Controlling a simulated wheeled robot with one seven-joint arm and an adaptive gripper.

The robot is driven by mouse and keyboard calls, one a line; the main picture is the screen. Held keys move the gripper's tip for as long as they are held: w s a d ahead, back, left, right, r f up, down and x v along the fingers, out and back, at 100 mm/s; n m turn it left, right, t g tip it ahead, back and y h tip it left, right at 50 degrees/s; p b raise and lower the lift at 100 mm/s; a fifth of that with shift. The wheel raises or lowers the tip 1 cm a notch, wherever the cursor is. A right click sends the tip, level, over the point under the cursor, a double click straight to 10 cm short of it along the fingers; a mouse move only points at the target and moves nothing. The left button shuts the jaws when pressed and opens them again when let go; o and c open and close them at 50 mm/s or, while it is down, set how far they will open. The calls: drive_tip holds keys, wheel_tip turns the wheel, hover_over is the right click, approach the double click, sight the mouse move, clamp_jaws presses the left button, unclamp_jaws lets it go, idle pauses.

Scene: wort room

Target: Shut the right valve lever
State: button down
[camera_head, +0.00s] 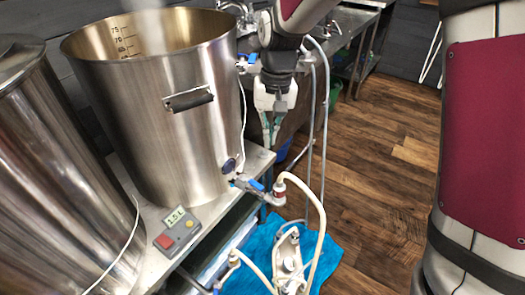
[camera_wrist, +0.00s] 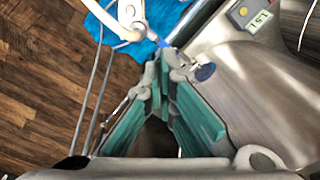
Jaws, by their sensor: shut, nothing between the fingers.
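A valve with a blue lever (camera_head: 256,185) juts from the foot of the open steel kettle (camera_head: 160,140), and a white hose runs from it. The lever also shows in the wrist view (camera_wrist: 164,42), just beyond the fingertips. Another blue lever (camera_head: 248,59) shows at the kettle's upper far side. I cannot tell for certain which one is the task's right lever, nor any lever's exact angle. My gripper (camera_head: 271,140) points down right of the kettle, above the lower valve. Its teal fingers meet at the tips (camera_wrist: 164,88), shut and empty; contact with the lever is not visible.
Another steel vessel (camera_head: 50,170) stands at the left. White hoses loop to a pump (camera_head: 289,255) on a blue cloth (camera_head: 325,252). The wooden floor at right is open.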

sight(250, 182)
drive_tip(key=w+d+f+m+g+y+b, duration=0.1)
drive_tip(key=w+d+f+m+g+b, duration=0.1)
drive_tip(key=w+f+m+b, duration=0.85)
drive_tip(key=s+a+f+n+p, duration=0.1)
drive_tip(key=s+f, duration=0.3)
drive_tip(key=f, duration=0.7)
drive_tip(key=shift+a+f+p, duration=0.2)
drive_tip(key=shift+a+p, duration=0.2)
drive_tip(key=shift+s+a+m+p, duration=0.1)
drive_tip(key=shift+s+m+p, duration=0.1)
drive_tip(key=shift+m+p, duration=0.1)
